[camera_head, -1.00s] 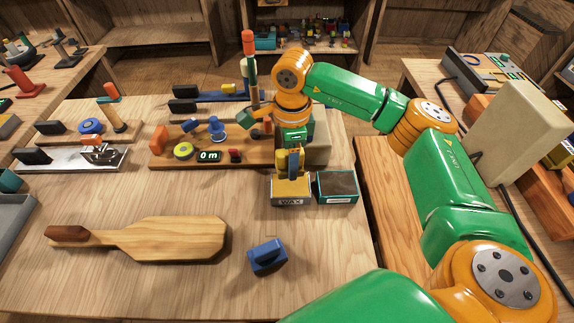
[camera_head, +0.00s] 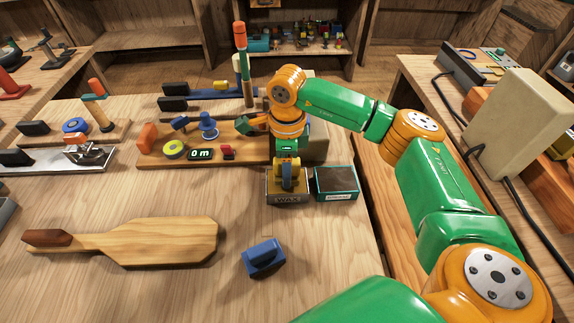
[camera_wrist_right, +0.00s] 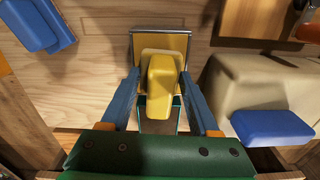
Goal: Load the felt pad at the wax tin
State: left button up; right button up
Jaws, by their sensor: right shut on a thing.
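My right gripper (camera_head: 287,186) is over the wax tin (camera_head: 287,200), a metal-sided box labelled WAX. In the right wrist view its blue fingers (camera_wrist_right: 158,92) are shut on a yellow block (camera_wrist_right: 160,75), taken to be the felt pad. The block overlaps the tin's yellow wax surface (camera_wrist_right: 178,42). Its underside is hidden, so I cannot tell whether it touches the wax. In the head view the gripper mostly hides the block. My left gripper is not in view.
A teal box with a dark top (camera_head: 336,182) stands close beside the tin's right side. A blue block-like tool (camera_head: 263,258) and a wooden paddle (camera_head: 170,240) lie in front. A wooden board with a 0 m display (camera_head: 200,154) is behind.

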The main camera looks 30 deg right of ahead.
jog(key=shift+f+b, duration=0.5)
dwell(1.7)
jog(key=shift+r, duration=0.1)
notch_tip(320, 180, up, 7)
jog(key=p, duration=0.5)
jog(key=shift+p, duration=0.4)
